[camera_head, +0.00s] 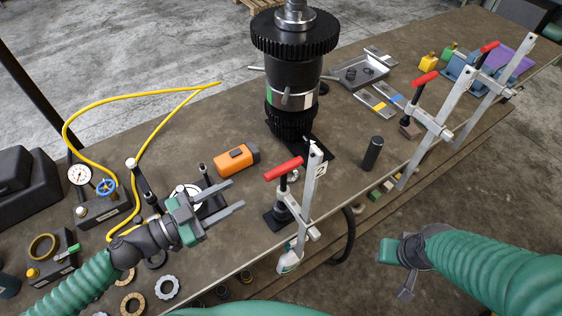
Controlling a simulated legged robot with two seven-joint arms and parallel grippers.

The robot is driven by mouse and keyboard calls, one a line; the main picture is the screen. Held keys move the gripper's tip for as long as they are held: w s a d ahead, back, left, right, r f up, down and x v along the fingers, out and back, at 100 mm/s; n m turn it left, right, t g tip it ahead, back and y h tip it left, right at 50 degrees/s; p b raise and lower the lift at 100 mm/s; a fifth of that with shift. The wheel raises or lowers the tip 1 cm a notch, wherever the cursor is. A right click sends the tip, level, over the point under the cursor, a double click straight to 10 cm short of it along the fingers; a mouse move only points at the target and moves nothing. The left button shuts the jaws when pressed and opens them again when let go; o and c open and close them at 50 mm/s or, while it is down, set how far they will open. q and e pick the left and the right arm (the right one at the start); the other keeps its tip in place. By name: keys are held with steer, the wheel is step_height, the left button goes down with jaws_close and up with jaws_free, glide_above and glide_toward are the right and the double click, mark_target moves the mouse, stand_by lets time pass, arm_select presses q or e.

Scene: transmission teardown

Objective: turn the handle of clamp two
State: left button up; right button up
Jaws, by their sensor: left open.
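Three bar clamps with red handles stand along the table's front edge. The nearest clamp (311,190) has a small label that looks like a 2. Its red handle (284,169) lies roughly level at the left of the upright bar. My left gripper (237,194) is open and empty, left of this clamp, its fingers pointing towards it with a gap between. The middle clamp (432,124) and the far clamp (497,87) stand further right. My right gripper (396,271) is off the table's front edge, away from the clamps; its jaw opening is not clear.
A tall black gear assembly (294,75) stands behind the nearest clamp. An orange box (236,158) and a black cylinder (372,154) are on the table nearby. A yellow hose (140,95) loops at the left, above a pressure gauge (80,174). Several rings lie near my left arm.

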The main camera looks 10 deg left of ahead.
arm_select(q)
steer(key=p, duration=0.2)
glide_toward(283, 170)
steer(key=p+x, duration=0.1)
steer(key=x, duration=0.5)
steer(key=w+a+f+p+x, duration=0.1)
steer(key=x, duration=0.2)
steer(key=shift+p, duration=0.3)
steer(key=shift+w+d, duration=0.2)
steer(key=shift+d, duration=0.1)
steer(key=shift+s+d, duration=0.1)
steer(key=shift+d, duration=0.25)
steer(key=shift+w+d+f, duration=0.1)
steer(key=shift+w+f, duration=0.05)
steer(key=shift+w, duration=0.05)
steer(key=c, duration=0.5)
jaws_close()
